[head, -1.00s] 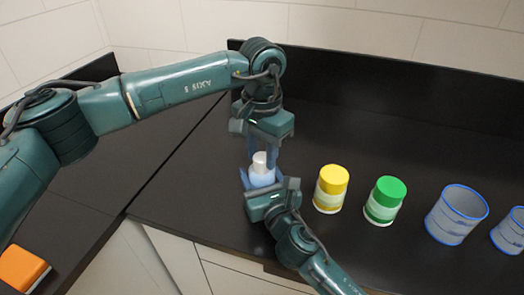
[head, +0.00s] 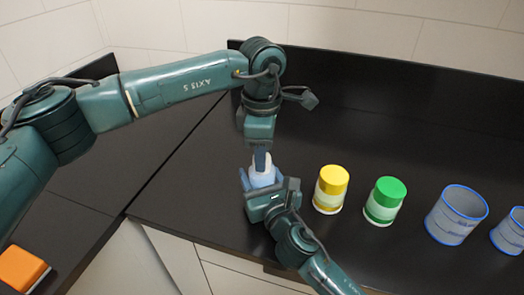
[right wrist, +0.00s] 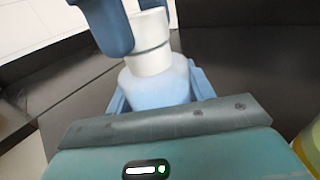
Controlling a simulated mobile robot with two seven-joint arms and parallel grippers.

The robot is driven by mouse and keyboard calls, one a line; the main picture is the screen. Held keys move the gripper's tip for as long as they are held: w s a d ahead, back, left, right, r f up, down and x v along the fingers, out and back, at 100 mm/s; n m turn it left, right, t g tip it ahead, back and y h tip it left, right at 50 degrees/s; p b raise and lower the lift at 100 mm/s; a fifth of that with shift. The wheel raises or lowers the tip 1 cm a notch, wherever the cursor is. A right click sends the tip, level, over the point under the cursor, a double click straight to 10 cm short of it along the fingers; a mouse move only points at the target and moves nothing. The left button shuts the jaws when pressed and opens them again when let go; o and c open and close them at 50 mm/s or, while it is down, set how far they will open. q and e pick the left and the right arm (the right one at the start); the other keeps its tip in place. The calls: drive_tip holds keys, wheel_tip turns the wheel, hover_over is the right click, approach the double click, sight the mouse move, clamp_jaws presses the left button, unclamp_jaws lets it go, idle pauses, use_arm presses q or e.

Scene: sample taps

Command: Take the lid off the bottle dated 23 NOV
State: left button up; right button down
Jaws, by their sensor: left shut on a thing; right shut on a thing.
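A pale blue bottle (head: 262,178) with a white lid (right wrist: 150,40) stands on the dark counter. My right gripper (head: 262,183) is shut on the bottle's body from the front. The body (right wrist: 160,85) shows between its fingers in the right wrist view. My left gripper (head: 261,160) points down from above, with its blue fingers shut on the white lid. In the right wrist view, a dark line runs around the white part; I cannot tell whether the lid is loose. No date on the bottle can be read.
A yellow-lidded bottle (head: 331,189) and a green-lidded bottle (head: 384,201) stand to the right. Beyond them are two blue-rimmed containers (head: 456,215) (head: 512,231). An orange block (head: 22,268) lies at lower left. The counter behind the bottles is clear.

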use_arm(q)
drive_tip(key=n, duration=0.4)
drive_tip(key=shift+n, duration=0.3)
drive_tip(key=n, duration=1.7)
drive_tip(key=shift+n, duration=0.3)
drive_tip(key=n, duration=0.7)
drive_tip(key=shift+r, duration=0.25)
drive_tip(key=shift+r, duration=0.95)
